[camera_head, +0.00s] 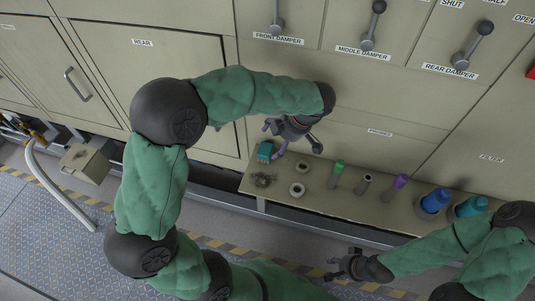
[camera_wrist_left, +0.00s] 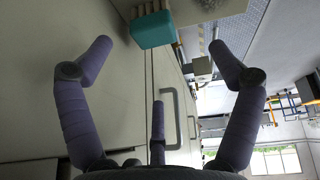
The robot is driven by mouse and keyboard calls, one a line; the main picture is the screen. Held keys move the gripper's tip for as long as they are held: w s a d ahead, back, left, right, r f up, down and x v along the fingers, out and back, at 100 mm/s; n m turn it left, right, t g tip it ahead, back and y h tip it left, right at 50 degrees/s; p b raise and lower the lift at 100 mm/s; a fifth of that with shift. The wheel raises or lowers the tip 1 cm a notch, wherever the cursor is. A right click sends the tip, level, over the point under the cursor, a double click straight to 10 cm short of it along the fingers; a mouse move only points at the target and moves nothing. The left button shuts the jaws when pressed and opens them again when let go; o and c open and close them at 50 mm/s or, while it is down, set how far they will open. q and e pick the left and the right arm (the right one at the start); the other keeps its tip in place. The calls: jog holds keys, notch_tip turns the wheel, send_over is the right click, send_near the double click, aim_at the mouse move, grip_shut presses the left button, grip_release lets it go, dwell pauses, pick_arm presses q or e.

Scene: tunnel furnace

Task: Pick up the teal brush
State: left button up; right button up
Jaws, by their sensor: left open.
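The teal brush (camera_head: 265,150) is a small block at the left end of the narrow shelf (camera_head: 330,207). It also shows near the top of the left wrist view (camera_wrist_left: 152,30), with pale brown bristles along one side. My left gripper (camera_head: 283,136) is just above and beside the brush in the head view. Its purple fingers are spread in the left wrist view (camera_wrist_left: 165,60), with nothing between them; the brush lies beyond the fingertips. My right gripper (camera_head: 338,267) hangs low in front of the shelf, apart from the brush; its finger opening is too small to judge.
The shelf also holds a wiry scourer (camera_head: 263,180), two pale rings (camera_head: 297,190), a green item (camera_head: 338,167), a purple item (camera_head: 399,183), a blue cup (camera_head: 435,201) and a teal cup (camera_head: 470,206). Furnace panels with damper levers (camera_head: 369,25) rise behind.

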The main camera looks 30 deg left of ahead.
aim_at(267, 150)
pick_arm(q)
jog(key=b+x, duration=0.1)
jog(key=x, duration=0.5)
jog(key=shift+w+f, duration=0.15)
jog(key=shift+f, duration=0.1)
jog(key=x, duration=0.1)
jog(key=b+x, duration=0.1)
jog(key=x, duration=0.1)
jog(key=b+x, duration=0.1)
jog(key=x, duration=0.1)
jog(key=shift+w+a+r, duration=0.1)
jog(key=shift+w+a, duration=0.15)
jog(key=shift+w, duration=0.05)
jog(key=shift+c, duration=0.3)
jog(key=c, duration=1.7)
